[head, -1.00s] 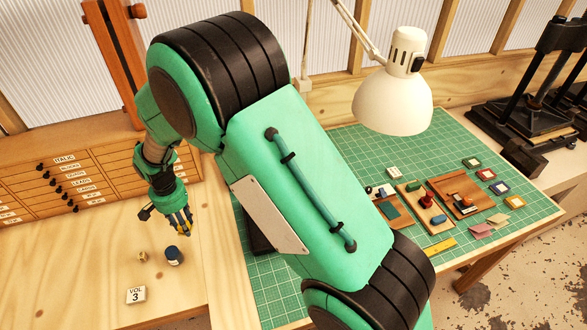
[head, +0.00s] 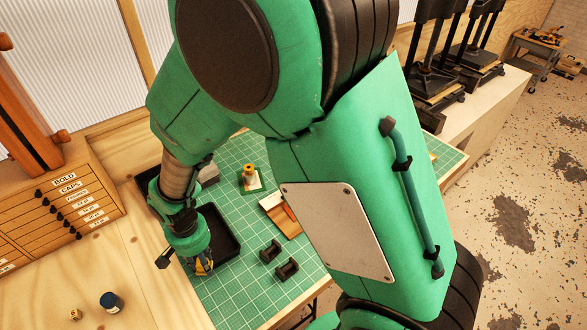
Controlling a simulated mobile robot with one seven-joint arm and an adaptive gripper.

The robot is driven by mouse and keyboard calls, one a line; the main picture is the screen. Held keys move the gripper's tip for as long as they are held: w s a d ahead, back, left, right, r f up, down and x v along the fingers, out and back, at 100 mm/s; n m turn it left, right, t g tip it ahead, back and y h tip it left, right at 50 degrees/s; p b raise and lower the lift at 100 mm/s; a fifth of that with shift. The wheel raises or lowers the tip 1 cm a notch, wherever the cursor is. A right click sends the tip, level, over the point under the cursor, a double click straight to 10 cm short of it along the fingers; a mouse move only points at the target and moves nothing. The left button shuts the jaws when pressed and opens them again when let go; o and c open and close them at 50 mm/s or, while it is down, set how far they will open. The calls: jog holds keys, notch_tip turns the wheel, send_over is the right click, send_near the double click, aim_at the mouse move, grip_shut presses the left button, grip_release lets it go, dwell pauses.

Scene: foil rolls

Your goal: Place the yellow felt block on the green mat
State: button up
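The green mat (head: 226,295) is a gridded sheet over the bench, partly hidden behind my arm. My gripper (head: 204,268) points down above the mat's left part, in front of the black tray. A small yellow piece, which looks like the yellow felt block (head: 203,267), shows between its fingertips. The fingers seem shut on it, though they hide much of it. Whether the block touches the mat is hard to tell.
A black tray (head: 229,238) lies just behind my gripper. A yellow-topped item (head: 249,176) is farther back.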

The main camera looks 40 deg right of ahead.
jog(key=shift+m, duration=0.6)
jog(key=s+d, duration=0.2)
jog(key=s, duration=0.1)
jog(key=s+d+f, duration=0.1)
jog(key=s+d, duration=0.1)
jog(key=s, duration=0.1)
jog(key=s+d, duration=0.3)
jog(key=shift+s+f, duration=0.15)
jog(key=shift+s, duration=0.2)
jog(key=shift+m, duration=0.6)
jog(key=s+d+f, duration=0.1)
jog(key=s+f, duration=0.1)
jog(key=s, duration=0.1)
jog(key=s+d+f, duration=0.2)
jog(key=s+f, duration=0.1)
jog(key=s, duration=0.1)
jog(key=s+d+f+b, duration=0.1)
jog(key=s+f, duration=0.1)
jog(key=s, duration=0.1)
jog(key=shift+s+d+f, duration=0.2)
jog(key=shift+s+d, duration=0.15)
jog(key=shift+s, duration=0.05)
jog(key=shift+w, duration=0.1)
jog(key=w, duration=0.5)
jog(key=w+f, duration=0.1)
jog(key=w, duration=0.4)
jog(key=w+a, duration=0.1)
jog(key=w, duration=0.5)
jog(key=shift+a+f, duration=0.1)
jog(key=shift+f, duration=0.15)
